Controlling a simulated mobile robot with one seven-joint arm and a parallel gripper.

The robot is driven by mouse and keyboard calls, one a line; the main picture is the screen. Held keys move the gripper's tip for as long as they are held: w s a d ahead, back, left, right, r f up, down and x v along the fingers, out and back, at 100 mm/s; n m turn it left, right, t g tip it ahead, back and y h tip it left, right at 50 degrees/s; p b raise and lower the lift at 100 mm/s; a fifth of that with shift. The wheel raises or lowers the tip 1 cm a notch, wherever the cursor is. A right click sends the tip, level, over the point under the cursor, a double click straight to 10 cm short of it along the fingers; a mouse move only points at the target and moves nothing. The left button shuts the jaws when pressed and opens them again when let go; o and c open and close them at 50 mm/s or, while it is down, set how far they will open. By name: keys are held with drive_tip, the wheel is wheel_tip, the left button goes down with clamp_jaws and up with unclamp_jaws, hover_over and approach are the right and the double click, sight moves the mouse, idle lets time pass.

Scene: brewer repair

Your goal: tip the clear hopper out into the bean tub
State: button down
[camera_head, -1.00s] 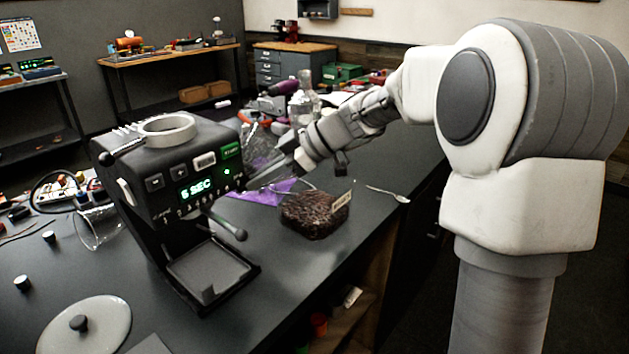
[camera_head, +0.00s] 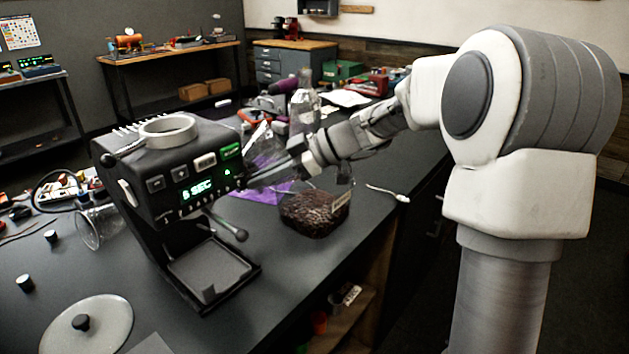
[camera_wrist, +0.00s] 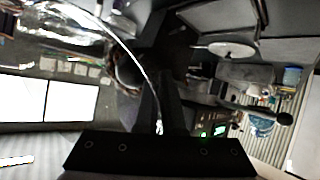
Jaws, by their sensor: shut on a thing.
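My gripper (camera_head: 249,183) reaches in from the right, its fingertips close to the right side of the brewer. In the wrist view a curved bright rim runs down to my fingers (camera_wrist: 158,125), which are shut on it. The rim belongs to a see-through body, the clear hopper (camera_wrist: 60,40), at upper left. In the head view the hopper seems to be the faint clear shape (camera_head: 264,143) just above my fingers; its outline and tilt are hard to read. The bean tub (camera_head: 314,214), full of dark beans with a small tag, stands on the counter below my wrist, apart from it.
The brewer (camera_head: 180,190) stands left of the tub, its steam handle (camera_head: 233,233) jutting toward it. A clear vessel (camera_head: 98,226) lies left of the brewer. A round lid (camera_head: 105,325) is at front left. A spoon (camera_head: 388,193) lies right of the tub; a bottle (camera_head: 304,108) stands behind.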

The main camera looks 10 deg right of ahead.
sight(277, 163)
drive_tip(key=shift+d+r+y+p, duration=0.35)
drive_tip(key=shift+r+y+p, duration=0.5)
drive_tip(key=shift+p, duration=0.4)
drive_tip(key=shift+d+f+m+b, duration=0.15)
drive_tip(key=shift+m+b, duration=0.15)
drive_tip(key=shift+w+d+y, duration=0.1)
drive_tip(key=shift+y, duration=0.15)
drive_tip(key=shift+d+b, duration=0.15)
drive_tip(key=shift+b, duration=0.15)
drive_tip(key=shift+d+r+b, duration=0.3)
drive_tip(key=shift+d+r+y+b, duration=0.3)
drive_tip(key=shift+d+y+b, duration=0.2)
drive_tip(key=shift+y+b, duration=0.1)
drive_tip(key=shift+w+d+r+m+t+y+b, duration=0.1)
drive_tip(key=shift+d+r+m+t+y+b, duration=0.25)
drive_tip(key=shift+d+r+y+b, duration=0.6)
drive_tip(key=shift+w+d+r+m+t+y+b, duration=0.1)
drive_tip(key=shift+m+t+y+b, duration=0.2)
drive_tip(key=shift+y+b, duration=0.75)
drive_tip(key=shift+m+t+y, duration=0.45)
drive_tip(key=shift+m+y, duration=0.2)
drive_tip(key=shift+y, duration=0.15)
drive_tip(key=shift+d+r+b, duration=0.55)
drive_tip(key=shift+r, duration=0.35)
drive_tip(key=shift+d+r+b, duration=0.5)
drive_tip(key=shift+r+b, duration=0.05)
drive_tip(key=shift+r, duration=0.3)
drive_tip(key=shift+w+d+r+m+t+y+b, duration=0.1)
drive_tip(key=shift+d+r+m+t+y+b, duration=0.55)
drive_tip(key=shift+d+r+y, duration=0.5)
